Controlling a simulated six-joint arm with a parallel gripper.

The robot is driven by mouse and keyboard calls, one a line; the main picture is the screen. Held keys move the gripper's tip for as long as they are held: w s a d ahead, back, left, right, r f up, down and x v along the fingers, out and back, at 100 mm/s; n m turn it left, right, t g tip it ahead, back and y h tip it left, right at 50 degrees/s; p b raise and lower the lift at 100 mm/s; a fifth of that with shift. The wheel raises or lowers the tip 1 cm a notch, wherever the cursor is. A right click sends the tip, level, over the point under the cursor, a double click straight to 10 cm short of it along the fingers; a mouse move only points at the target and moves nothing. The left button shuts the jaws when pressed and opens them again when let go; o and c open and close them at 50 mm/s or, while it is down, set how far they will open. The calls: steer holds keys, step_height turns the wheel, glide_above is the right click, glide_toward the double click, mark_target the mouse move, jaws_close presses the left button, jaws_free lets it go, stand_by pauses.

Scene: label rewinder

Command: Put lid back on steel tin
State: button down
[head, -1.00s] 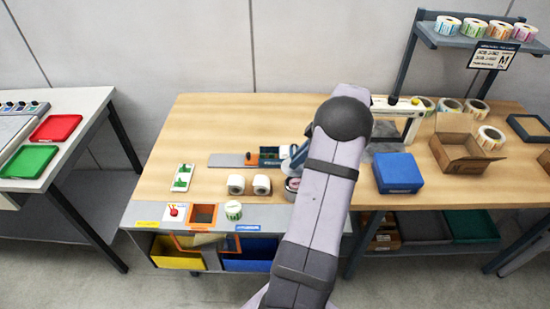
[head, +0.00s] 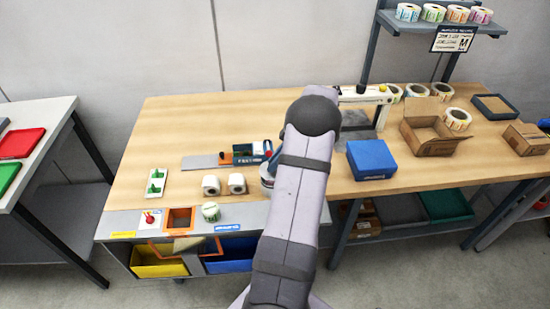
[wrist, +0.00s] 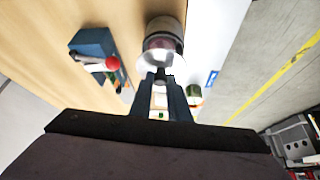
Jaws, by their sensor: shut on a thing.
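The steel tin (head: 267,182) stands on the bench, mostly hidden behind my arm in the head view. In the wrist view, the tin (wrist: 165,27) is a shiny cylinder with a dark reddish inside, just beyond my fingertips. My gripper (wrist: 163,78) is shut on the dark knob of a pale round lid (wrist: 150,65). The lid is at the near side of the tin's mouth and overlaps it in the picture. I cannot tell whether lid and tin touch. My fingertips are hidden behind my arm in the head view.
A blue-grey device with a red knob (wrist: 112,62) is close by. A blue box (head: 371,160) stands to the right.

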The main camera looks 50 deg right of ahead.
steer(key=shift+f+b, duration=1.15)
steer(key=shift+f, duration=0.2)
steer(key=shift+b, duration=0.7)
stand_by(0.8)
steer(key=shift+f+b, duration=0.15)
steer(key=shift+b, duration=0.6)
stand_by(1.2)
stand_by(0.5)
steer(key=c, duration=1.1)
jaws_free()
steer(key=shift+r, duration=0.2)
steer(key=shift+r+p, duration=1.6)
steer(key=shift+r, duration=1.75)
